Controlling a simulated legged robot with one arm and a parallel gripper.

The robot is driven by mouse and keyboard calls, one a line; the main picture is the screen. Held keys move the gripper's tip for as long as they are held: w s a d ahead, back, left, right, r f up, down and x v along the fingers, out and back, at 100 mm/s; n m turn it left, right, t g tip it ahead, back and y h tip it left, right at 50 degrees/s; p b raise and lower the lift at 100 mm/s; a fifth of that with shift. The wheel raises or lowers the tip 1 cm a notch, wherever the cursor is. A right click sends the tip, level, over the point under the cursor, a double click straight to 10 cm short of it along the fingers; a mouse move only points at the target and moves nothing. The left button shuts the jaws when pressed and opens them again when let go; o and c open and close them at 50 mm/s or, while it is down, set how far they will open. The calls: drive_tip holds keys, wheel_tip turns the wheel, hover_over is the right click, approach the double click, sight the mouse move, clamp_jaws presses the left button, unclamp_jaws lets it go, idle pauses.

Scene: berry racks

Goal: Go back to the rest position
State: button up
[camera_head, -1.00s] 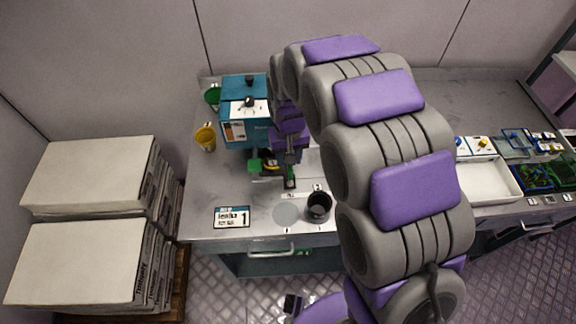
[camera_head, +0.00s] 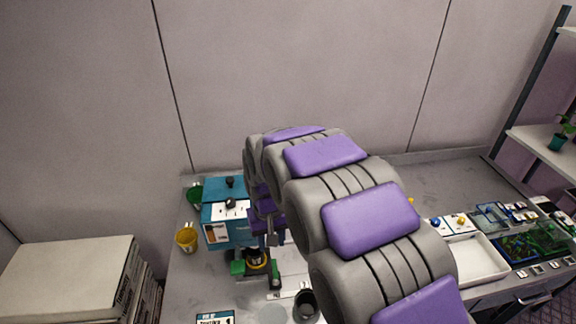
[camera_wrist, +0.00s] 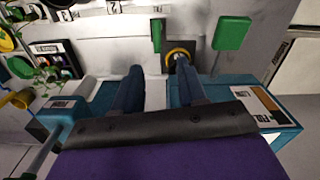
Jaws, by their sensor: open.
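My gripper (camera_head: 273,243) shows small in the head view, beside the teal box machine (camera_head: 228,222) and partly hidden by my arm. In the wrist view its dark blue fingers (camera_wrist: 158,82) are spread apart with nothing between them. Just beyond the fingertips is a dark round part with a yellow ring (camera_wrist: 181,55), flanked by a green pad (camera_wrist: 232,33) and a green block (camera_wrist: 157,35). The same green-sided fixture (camera_head: 238,268) shows in the head view below the gripper. The teal box (camera_wrist: 265,104) lies close under the gripper in the wrist view.
A yellow cup (camera_head: 187,240) and a green cup (camera_head: 195,196) stand left of the teal box. A black cup (camera_head: 306,306) is at the front. A white tray (camera_head: 474,262) is on the right. A stack of white boxes (camera_head: 65,280) stands left of the bench.

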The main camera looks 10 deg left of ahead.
drive_tip(key=shift+d, duration=0.1)
drive_tip(key=s+d+r+m, duration=0.1)
drive_tip(key=s+d+r, duration=0.2)
drive_tip(key=s+d, duration=0.4)
drive_tip(key=s+d+r+m, duration=0.2)
drive_tip(key=s+d+r, duration=0.25)
drive_tip(key=d, duration=0.45)
drive_tip(key=s+d+m+g, duration=0.1)
drive_tip(key=s+d, duration=0.3)
drive_tip(key=s, duration=0.5)
drive_tip(key=s+d+m, duration=0.1)
drive_tip(key=s+d, duration=0.3)
drive_tip(key=s, duration=0.4)
drive_tip(key=shift+s+f+g, duration=0.35)
drive_tip(key=shift+s+g, duration=0.05)
